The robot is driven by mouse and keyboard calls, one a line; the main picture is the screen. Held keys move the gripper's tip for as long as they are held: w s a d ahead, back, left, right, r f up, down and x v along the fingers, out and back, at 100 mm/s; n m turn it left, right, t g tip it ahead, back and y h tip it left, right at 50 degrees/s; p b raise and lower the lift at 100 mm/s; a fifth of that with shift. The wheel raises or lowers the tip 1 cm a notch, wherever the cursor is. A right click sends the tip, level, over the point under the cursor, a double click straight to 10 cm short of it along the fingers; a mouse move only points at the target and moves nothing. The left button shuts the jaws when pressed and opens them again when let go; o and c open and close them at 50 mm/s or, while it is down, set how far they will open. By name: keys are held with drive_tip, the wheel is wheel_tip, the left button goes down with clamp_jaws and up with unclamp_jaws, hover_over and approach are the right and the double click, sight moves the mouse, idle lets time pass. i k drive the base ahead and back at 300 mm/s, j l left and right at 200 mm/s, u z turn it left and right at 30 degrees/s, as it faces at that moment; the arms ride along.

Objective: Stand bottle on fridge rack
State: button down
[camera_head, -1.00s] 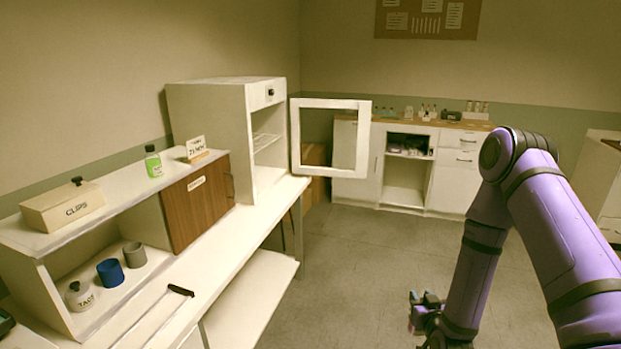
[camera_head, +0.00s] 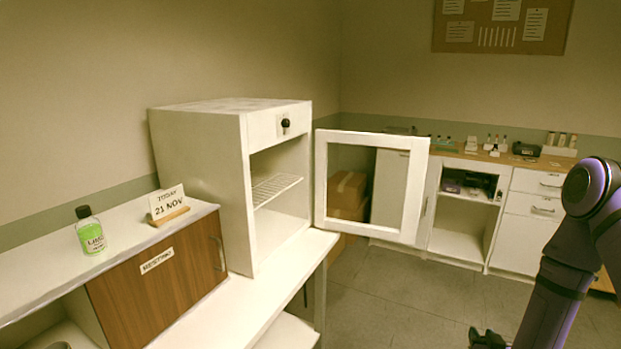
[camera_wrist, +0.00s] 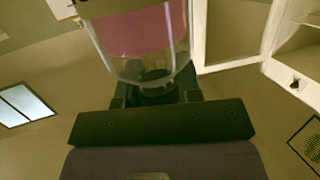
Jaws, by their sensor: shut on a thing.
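The white fridge (camera_head: 200,165) stands on the counter at centre left in the head view. Its framed glass door (camera_head: 322,185) is open. A wire rack (camera_head: 274,188) shows inside, with nothing visible on it. In the wrist view a clear bottle with pink contents (camera_wrist: 140,30) is held by its narrow dark end between the fingers of my gripper (camera_wrist: 155,90). In the head view my gripper (camera_head: 488,340) is cut off at the bottom edge, right of the fridge and apart from it; the bottle is not visible there. The wrist view also shows a white frame and shelf edges at upper right.
A green bottle (camera_head: 90,230) and a date sign (camera_head: 168,203) stand on the shelf unit left of the fridge. A wooden door (camera_head: 160,285) is below them. The open fridge door juts right. Floor (camera_head: 385,305) beyond the counter is clear. Cabinets (camera_head: 465,200) line the back.

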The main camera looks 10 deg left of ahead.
sight(258, 193)
drive_tip(key=i+l+u, duration=0.15)
drive_tip(key=i+u, duration=0.25)
drive_tip(key=i+l+u, duration=0.3)
drive_tip(key=i+u, duration=0.15)
drive_tip(key=i+l+u, duration=0.4)
drive_tip(key=i+l, duration=0.05)
